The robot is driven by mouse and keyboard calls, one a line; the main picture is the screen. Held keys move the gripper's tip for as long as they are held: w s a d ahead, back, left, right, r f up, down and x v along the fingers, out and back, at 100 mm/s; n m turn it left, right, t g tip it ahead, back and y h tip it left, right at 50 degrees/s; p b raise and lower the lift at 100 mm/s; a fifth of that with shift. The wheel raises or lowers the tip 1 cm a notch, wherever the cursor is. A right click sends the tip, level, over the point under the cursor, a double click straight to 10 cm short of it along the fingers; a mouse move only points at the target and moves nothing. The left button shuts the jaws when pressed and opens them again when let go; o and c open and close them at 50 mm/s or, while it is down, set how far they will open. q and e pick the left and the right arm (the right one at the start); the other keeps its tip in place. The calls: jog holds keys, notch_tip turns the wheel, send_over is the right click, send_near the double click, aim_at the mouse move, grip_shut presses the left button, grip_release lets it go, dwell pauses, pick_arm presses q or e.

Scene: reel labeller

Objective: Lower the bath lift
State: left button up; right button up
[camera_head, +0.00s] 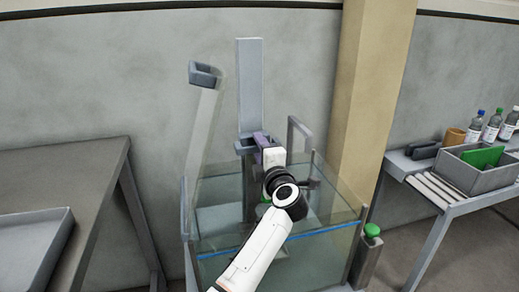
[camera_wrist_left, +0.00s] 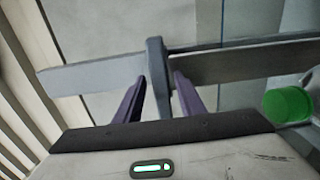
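The bath is a glass tank (camera_head: 325,248) with a blue line around its wall. A tall grey upright (camera_head: 250,88) stands at its back, with a grey bracket (camera_head: 243,146) on it, which I take to be part of the lift. My left gripper (camera_head: 261,139) is at this bracket, its arm reaching over the tank. In the left wrist view its two purple fingers (camera_wrist_left: 158,82) stand on either side of a narrow grey bar (camera_wrist_left: 157,62), with small gaps seeming to show. My wrist hides much of the tank's inside. My right gripper is out of view.
A green-topped post (camera_head: 371,236) stands at the tank's front right corner. A slanted pale panel with a grey top (camera_head: 205,75) rises at the left. A table with a tray (camera_head: 30,245) is at left. A bench with a grey bin (camera_head: 488,180) and bottles is at right, beyond a tan pillar (camera_head: 372,85).

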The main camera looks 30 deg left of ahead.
pick_arm(q)
jog(key=v, duration=1)
jog(key=shift+d+p, duration=0.15)
jog(key=shift+p, duration=0.3)
jog(key=shift+s, duration=0.1)
